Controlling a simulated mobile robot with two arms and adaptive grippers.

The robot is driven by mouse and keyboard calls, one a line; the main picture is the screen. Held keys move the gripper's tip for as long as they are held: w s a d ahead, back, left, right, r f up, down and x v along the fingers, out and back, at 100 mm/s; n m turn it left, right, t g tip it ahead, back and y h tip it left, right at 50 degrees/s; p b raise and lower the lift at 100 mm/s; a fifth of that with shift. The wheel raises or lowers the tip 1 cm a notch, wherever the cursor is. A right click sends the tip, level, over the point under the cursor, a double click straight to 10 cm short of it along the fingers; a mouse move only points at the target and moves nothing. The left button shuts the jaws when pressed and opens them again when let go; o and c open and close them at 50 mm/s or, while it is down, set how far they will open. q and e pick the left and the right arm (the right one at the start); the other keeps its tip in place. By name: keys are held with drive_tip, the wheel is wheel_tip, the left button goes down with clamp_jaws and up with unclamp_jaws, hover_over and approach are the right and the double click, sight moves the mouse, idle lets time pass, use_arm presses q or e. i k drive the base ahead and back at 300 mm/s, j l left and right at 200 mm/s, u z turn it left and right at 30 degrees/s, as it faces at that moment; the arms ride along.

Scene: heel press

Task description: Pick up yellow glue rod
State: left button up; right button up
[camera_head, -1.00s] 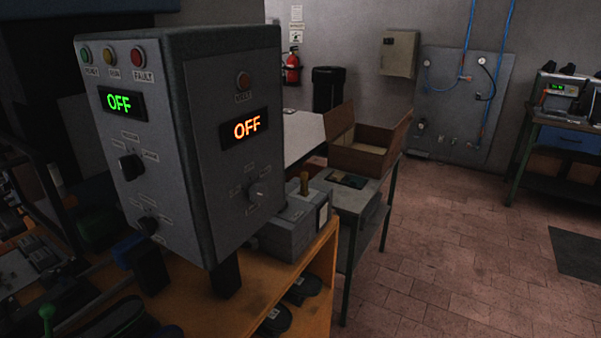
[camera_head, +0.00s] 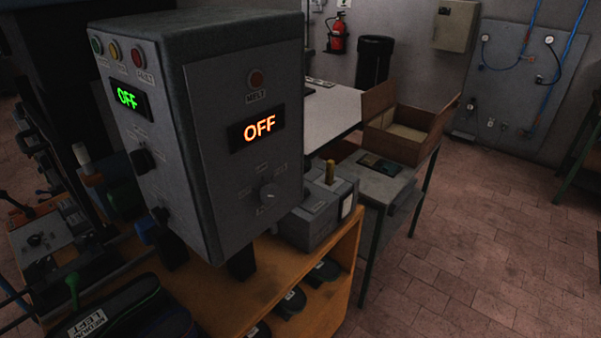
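A short yellow rod (camera_head: 330,172), the glue rod by its colour, stands upright in the top of a small grey box unit (camera_head: 312,218). The unit sits on the orange-brown wooden bench, to the right of the large grey control box. The rod's lower end is hidden inside the unit. Neither of my grippers shows in the head view.
The grey control box (camera_head: 215,140), with two lit OFF displays, stands tall left of the rod. A wooden bench (camera_head: 213,300) bears it. An open cardboard box (camera_head: 400,135) is on a table behind. Tiled floor (camera_head: 480,240) is free at right.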

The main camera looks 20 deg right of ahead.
sight(329, 164)
drive_tip(key=i+l+u, duration=0.15)
drive_tip(key=l+u, duration=0.15)
drive_tip(key=l, duration=0.85)
drive_tip(key=l+u, duration=0.3)
drive_tip(key=l, duration=0.85)
drive_tip(key=i, duration=0.05)
